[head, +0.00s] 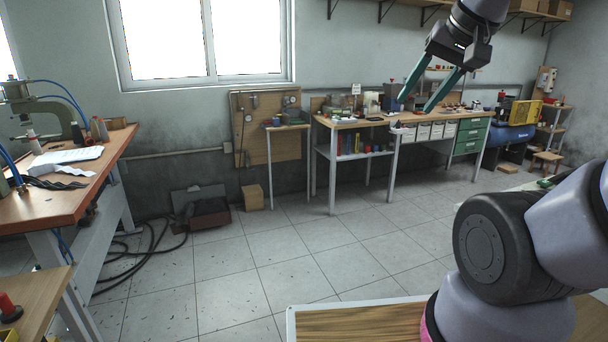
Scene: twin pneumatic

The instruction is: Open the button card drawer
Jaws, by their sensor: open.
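A workbench (350,121) stands against the far wall. Under its top is a row of small white-fronted drawers or bins (423,132). To their right is a stack of green drawers (470,136) with pale marks on the fronts. All of these look shut. Labels are too small to read, so I cannot tell which one is the button card drawer. My gripper (415,106) hangs at the upper right with its two teal fingers spread and nothing between them. In the picture it overlaps the bench top, but it looks much nearer to me than the bench.
A wood-topped bench with a press (40,110) stands at the left. Hoses (140,258) and a dark case (203,210) lie on the floor by the wall. A blue compressor (508,140) stands right of the drawers. Tiled floor (320,245) between me and the workbench is mostly clear.

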